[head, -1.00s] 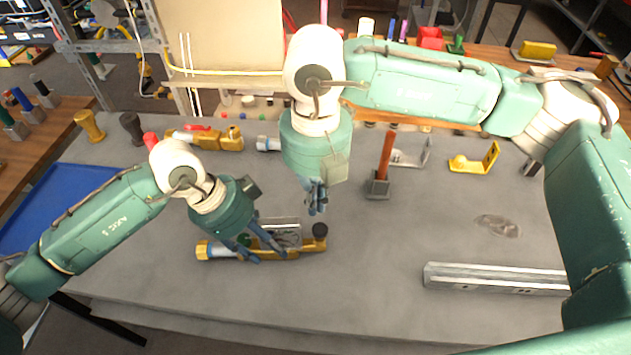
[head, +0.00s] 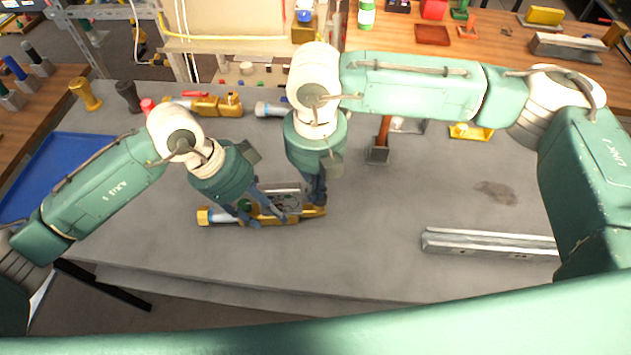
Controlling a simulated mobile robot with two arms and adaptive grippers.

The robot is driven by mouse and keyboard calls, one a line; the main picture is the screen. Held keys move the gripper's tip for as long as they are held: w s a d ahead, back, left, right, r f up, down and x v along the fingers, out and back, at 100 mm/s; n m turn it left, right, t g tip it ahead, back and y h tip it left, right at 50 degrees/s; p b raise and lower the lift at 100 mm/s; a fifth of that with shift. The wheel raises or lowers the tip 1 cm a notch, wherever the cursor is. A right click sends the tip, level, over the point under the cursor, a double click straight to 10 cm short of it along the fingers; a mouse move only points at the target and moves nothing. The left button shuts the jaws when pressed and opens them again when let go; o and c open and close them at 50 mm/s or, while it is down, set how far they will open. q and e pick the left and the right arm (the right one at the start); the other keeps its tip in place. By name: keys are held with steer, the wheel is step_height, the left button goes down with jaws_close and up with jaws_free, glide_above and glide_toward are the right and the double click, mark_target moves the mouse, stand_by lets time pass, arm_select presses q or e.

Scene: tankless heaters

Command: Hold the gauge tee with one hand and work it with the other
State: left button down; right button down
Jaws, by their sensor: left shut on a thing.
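The gauge tee (head: 285,217) lies on the grey bench top, a long brass-yellow body with a pale section and a brass end at the left. My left gripper (head: 247,218) is shut on its middle from above, with its fingers hiding part of it. My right gripper (head: 317,202) is at the tee's right end, its fingers pointing down. The black knob seen there earlier is hidden behind these fingers. I cannot tell whether the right fingers are open or closed around it.
A similar brass fitting (head: 210,104) lies at the back left. A red-handled tool (head: 379,150) stands right of my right gripper. A metal rail (head: 490,244) lies at the right. A blue tray (head: 60,175) is at far left. The bench front is clear.

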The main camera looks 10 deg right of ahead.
steer(key=shift+s+f, duration=0.1)
steer(key=shift+f, duration=0.3)
step_height(320, 180, up, 14)
steer(key=shift+r, duration=0.15)
stand_by(2.3)
step_height(320, 180, up, 2)
steer(key=shift+r, duration=0.15)
step_height(320, 180, down, 14)
steer(key=shift+f, duration=0.1)
stand_by(0.6)
